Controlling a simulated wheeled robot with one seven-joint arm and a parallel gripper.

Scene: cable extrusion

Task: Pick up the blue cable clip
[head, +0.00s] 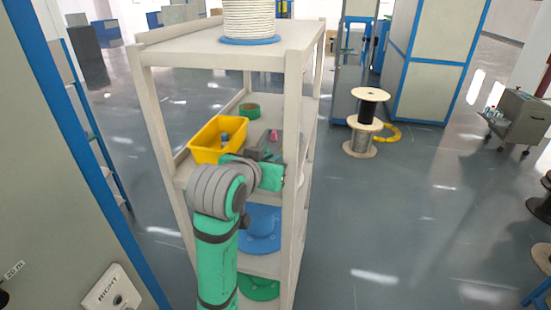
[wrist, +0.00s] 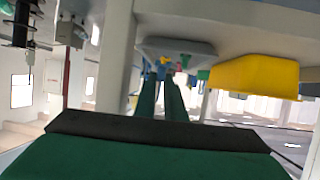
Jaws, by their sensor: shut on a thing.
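My gripper (wrist: 162,78) shows in the wrist view, whose picture is upside down. Its two long dark green fingers reach toward a grey tray and are close together, shut on a small blue piece at their tips, which looks like the blue cable clip (wrist: 163,61). The fingers partly hide it. Another small blue piece (wrist: 185,60) shows beside the fingertips, with orange and green pieces near it. In the head view my gripper (head: 256,153) is over the shelf beside the yellow bin, and the clip in its jaws cannot be made out.
The yellow bin (head: 218,139) holds a small blue thing (head: 224,138). A grey tray (wrist: 176,47) with small coloured pieces, a pink piece (head: 274,134) and a green roll (head: 250,111) share the shelf.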

